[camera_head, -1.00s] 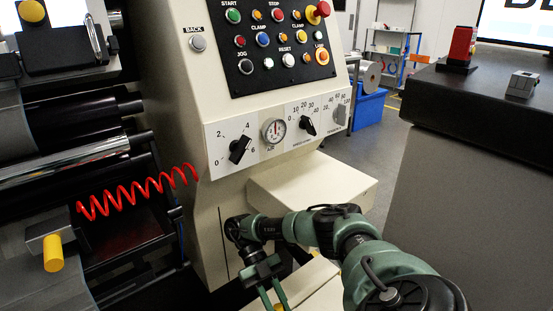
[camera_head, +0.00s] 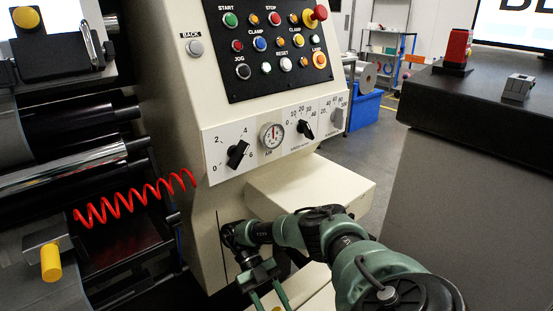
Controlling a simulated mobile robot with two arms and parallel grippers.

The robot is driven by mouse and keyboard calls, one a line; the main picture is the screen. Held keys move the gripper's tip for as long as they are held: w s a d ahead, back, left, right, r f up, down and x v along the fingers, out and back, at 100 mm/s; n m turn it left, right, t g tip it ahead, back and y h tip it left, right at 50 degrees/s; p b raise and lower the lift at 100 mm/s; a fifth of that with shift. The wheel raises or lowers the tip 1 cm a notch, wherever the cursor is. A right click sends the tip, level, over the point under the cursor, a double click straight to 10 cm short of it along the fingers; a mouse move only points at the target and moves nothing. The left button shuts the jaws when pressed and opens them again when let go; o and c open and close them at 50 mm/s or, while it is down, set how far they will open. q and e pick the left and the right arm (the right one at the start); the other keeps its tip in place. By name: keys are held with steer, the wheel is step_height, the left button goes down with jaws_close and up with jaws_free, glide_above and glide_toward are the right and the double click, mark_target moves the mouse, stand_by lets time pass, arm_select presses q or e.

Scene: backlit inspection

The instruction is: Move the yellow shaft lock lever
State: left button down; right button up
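A yellow cylindrical handle (camera_head: 51,262) hangs from a grey metal block (camera_head: 44,240) on the machine at lower left. A round yellow knob (camera_head: 26,17) sits on a black block at upper left. I cannot tell for sure which of them is the shaft lock lever. My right gripper (camera_head: 270,303) is at the bottom middle, pointing down, with its green fingers apart. Its fingertips are at or beyond the lower picture edge. The gripper is well to the right of the yellow handle. My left gripper is out of view.
A red coiled hose (camera_head: 130,200) stretches between the rollers and the cream console. The control panel (camera_head: 270,50) has buttons and dials. A cream box (camera_head: 310,190) juts out behind my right arm. A dark-topped cabinet (camera_head: 475,105) stands at right; floor shows between.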

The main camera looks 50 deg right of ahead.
steer(key=shift+w+r, duration=0.1)
steer(key=v, duration=0.2)
steer(key=shift+w+d+r, duration=0.15)
steer(key=shift+w+r, duration=0.05)
steer(key=shift+w, duration=0.35)
steer(key=shift+v, duration=1.05)
steer(key=shift+w+d+r+b, duration=0.25)
steer(key=shift+w+b, duration=0.2)
steer(key=shift+b, duration=0.2)
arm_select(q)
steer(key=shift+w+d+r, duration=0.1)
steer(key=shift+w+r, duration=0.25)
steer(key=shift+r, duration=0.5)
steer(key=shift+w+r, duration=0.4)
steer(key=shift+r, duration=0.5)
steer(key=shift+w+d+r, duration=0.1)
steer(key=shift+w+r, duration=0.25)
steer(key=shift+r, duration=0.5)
arm_select(e)
steer(key=shift+w+d+r, duration=0.15)
steer(key=shift+w+r, duration=0.1)
steer(key=shift+w, duration=0.05)
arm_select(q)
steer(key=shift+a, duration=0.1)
